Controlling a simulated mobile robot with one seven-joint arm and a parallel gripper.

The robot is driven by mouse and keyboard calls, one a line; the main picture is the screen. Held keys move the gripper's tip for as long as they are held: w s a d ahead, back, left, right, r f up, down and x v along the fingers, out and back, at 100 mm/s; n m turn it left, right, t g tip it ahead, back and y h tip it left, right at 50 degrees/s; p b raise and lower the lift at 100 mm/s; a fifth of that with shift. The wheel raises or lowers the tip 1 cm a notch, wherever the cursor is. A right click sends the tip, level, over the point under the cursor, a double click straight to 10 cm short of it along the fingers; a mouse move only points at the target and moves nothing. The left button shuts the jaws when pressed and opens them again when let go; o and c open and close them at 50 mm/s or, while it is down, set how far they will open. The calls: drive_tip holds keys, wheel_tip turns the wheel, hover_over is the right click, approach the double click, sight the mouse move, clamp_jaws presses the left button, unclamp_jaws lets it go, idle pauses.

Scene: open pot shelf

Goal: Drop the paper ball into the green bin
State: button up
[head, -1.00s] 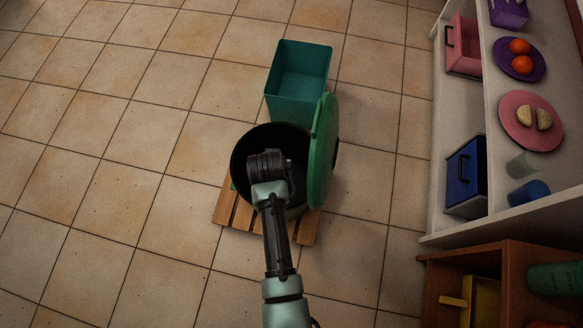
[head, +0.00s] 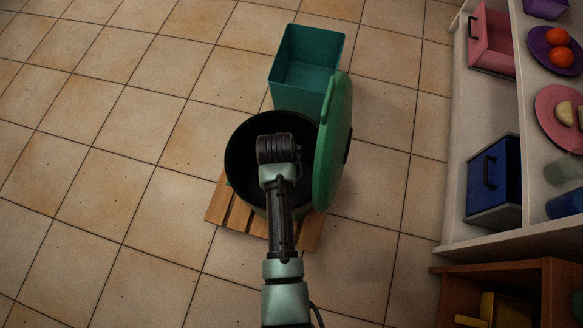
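A green-teal square bin (head: 306,68) stands open on the floor at upper middle; its visible inside looks empty. In front of it is a round dark pot (head: 240,160) with a green rim, its green lid (head: 330,150) tilted up on its right side. My arm reaches over the pot, and its dark wrist is above the pot's opening. My gripper's fingers are hidden below the wrist, so I cannot see what they hold. No paper ball shows; the inside of the pot is dark and partly covered by my arm.
The pot stands on a slatted wooden base (head: 226,206). A white shelf (head: 545,235) on the right holds a pink box (head: 492,48), a blue box (head: 493,182) and plates of food. A brown wooden cabinet (head: 505,272) is at lower right. The tiled floor on the left is clear.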

drive_tip(key=shift+f, duration=0.55)
drive_tip(key=shift+r, duration=0.1)
drive_tip(key=o, duration=1.4)
drive_tip(key=p+v, duration=0.6)
drive_tip(key=v, duration=0.7)
drive_tip(key=shift+p, duration=0.3)
